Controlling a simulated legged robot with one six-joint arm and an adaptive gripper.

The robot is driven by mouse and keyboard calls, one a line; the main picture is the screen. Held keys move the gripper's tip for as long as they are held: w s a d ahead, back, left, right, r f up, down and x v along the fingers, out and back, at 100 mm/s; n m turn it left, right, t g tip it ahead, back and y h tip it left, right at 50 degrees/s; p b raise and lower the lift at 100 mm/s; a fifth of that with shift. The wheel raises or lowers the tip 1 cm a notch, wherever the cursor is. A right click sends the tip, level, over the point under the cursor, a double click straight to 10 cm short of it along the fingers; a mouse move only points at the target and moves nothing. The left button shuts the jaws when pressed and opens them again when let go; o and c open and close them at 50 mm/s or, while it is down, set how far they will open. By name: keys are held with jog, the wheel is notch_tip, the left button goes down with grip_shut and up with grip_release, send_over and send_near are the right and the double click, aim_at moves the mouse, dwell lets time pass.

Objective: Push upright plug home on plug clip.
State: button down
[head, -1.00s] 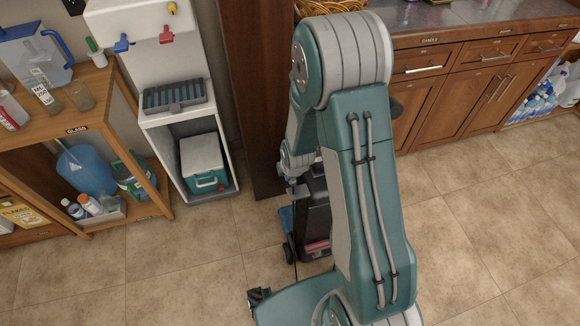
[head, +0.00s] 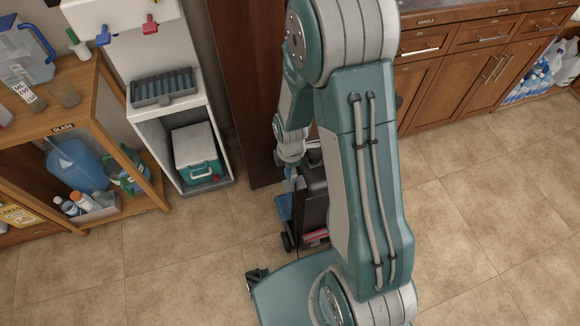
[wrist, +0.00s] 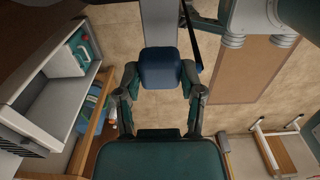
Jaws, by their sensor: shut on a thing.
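In the wrist view my gripper (wrist: 160,76) has its two fingers on either side of a blue, rounded block (wrist: 161,66) and is shut on it. I cannot tell for certain whether this block is the plug. A black upright machine (head: 313,205) with wheels, a blue side part and a red stripe stands on the floor in the head view, partly hidden by my arm. A thin dark bar or cord (wrist: 190,22) runs just beyond the block. I cannot make out the plug clip. My gripper is hidden in the head view.
A white dispenser (head: 120,30) stands at left above a teal and white cooler (head: 196,152). A wooden shelf (head: 90,118) holds jugs and bottles. Brown cabinets (head: 440,85) line the back right. The tiled floor (head: 480,220) at right is clear.

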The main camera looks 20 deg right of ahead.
aim_at(291, 185)
jog(key=shift+f, duration=2.25)
jog(key=shift+s+f, duration=0.2)
jog(key=shift+f, duration=0.85)
dwell(0.7)
jog(key=shift+c, duration=0.7)
grip_release()
jog(key=shift+w, duration=0.1)
jog(key=shift+r, duration=0.1)
jog(key=shift+r, duration=0.2)
notch_tip(291, 185, up, 11)
jog(key=shift+w+r, duration=0.1)
jog(key=shift+r, duration=0.05)
